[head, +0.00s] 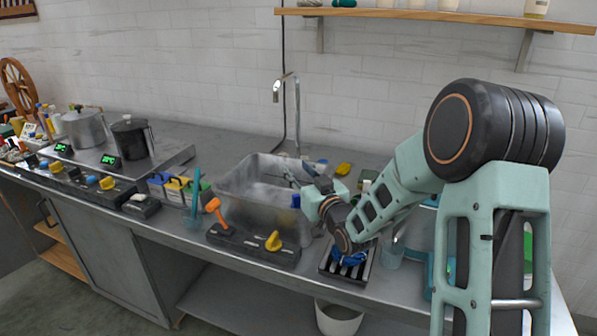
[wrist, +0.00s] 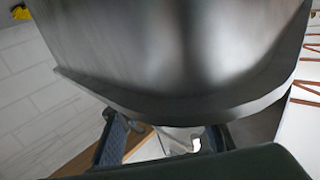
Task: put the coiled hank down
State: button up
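My gripper (head: 299,172) is over the inside of the grey metal basin (head: 240,208), near its right end. Its two fingers look spread apart, and I see no hank between them. In the wrist view the fingers of my gripper (wrist: 163,140) are also apart, with the basin's grey wall (wrist: 180,60) filling the upper part. A blue bundle (head: 350,258) lies on a dark slatted rack (head: 334,267) below my arm. It may be the coiled hank, but my arm partly covers it and its shape is unclear. The inside floor of the basin is hidden.
A tap (head: 296,105) rises behind the basin. A control panel with an orange lever (head: 212,206) and a yellow knob (head: 274,241) is in front. Pots (head: 84,128) stand at the left. A white bin (head: 339,318) is below the bench.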

jog(key=r+p+v, duration=0.1)
jog(key=v, duration=1.1)
jog(key=shift+w+d+r, duration=0.1)
jog(key=shift+d+r, duration=0.05)
